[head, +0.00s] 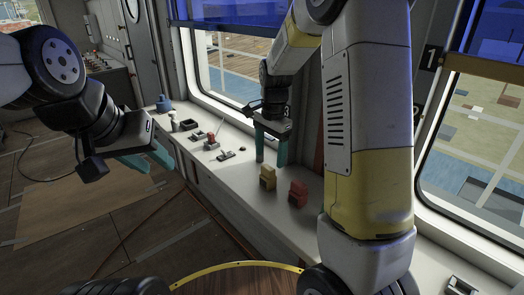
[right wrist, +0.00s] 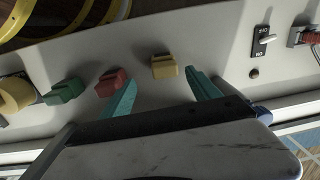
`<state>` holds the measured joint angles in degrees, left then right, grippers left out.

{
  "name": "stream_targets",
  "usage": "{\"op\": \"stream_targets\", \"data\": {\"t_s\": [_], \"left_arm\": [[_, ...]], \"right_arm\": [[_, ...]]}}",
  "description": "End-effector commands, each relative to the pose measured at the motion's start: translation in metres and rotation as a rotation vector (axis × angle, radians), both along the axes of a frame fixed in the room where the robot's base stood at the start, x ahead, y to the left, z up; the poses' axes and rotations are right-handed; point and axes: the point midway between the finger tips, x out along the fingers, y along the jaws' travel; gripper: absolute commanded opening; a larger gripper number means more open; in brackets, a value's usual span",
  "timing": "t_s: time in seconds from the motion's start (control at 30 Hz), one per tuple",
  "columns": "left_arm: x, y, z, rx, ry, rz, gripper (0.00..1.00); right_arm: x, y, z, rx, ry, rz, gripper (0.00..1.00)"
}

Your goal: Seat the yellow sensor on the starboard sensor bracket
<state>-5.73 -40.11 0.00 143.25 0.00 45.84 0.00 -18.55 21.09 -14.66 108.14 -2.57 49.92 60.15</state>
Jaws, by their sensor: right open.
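The yellow sensor (head: 267,176), a small stepped block, stands on the white ledge below the window. My right gripper (head: 271,148) points down with its teal fingers apart, above and just behind the sensor. In the right wrist view the yellow sensor (right wrist: 163,66) lies in line with the gap between the open fingertips (right wrist: 160,80), with nothing held. My left gripper (head: 158,160) hangs at the left, away from the ledge; its finger gap is unclear. Small fittings (head: 225,155) sit farther along the ledge; I cannot tell which is the starboard sensor bracket.
A red block (head: 298,193) stands close to the yellow sensor. A green block (right wrist: 65,91) shows beyond the red one in the right wrist view. A labelled switch plate (right wrist: 262,41) and a blue container (head: 164,104) are also on the ledge. The window frame borders its back.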

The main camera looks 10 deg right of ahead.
Motion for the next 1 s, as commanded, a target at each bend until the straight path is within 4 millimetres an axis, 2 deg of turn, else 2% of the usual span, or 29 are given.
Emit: {"op": "stream_targets", "data": {"t_s": [0.03,0.2,0.37,0.7,1.0], "left_arm": [[0.0,0.0,0.0,0.0,0.0,0.0,0.36],[0.0,0.0,0.0,0.0,0.0,0.0,0.36],[0.0,0.0,0.0,0.0,0.0,0.0,0.36],[0.0,0.0,0.0,0.0,0.0,0.0,0.36],[0.0,0.0,0.0,0.0,0.0,0.0,0.36]], "right_arm": [[0.005,0.002,-0.011,-0.014,0.016,-0.025,0.71],[0.013,0.003,-0.027,-0.035,0.038,-0.077,0.71],[0.014,0.003,-0.04,-0.038,0.042,-0.082,0.71],[0.013,0.003,-0.084,-0.037,0.041,-0.08,0.71],[0.014,0.003,-0.103,-0.036,0.039,-0.079,0.71]]}}
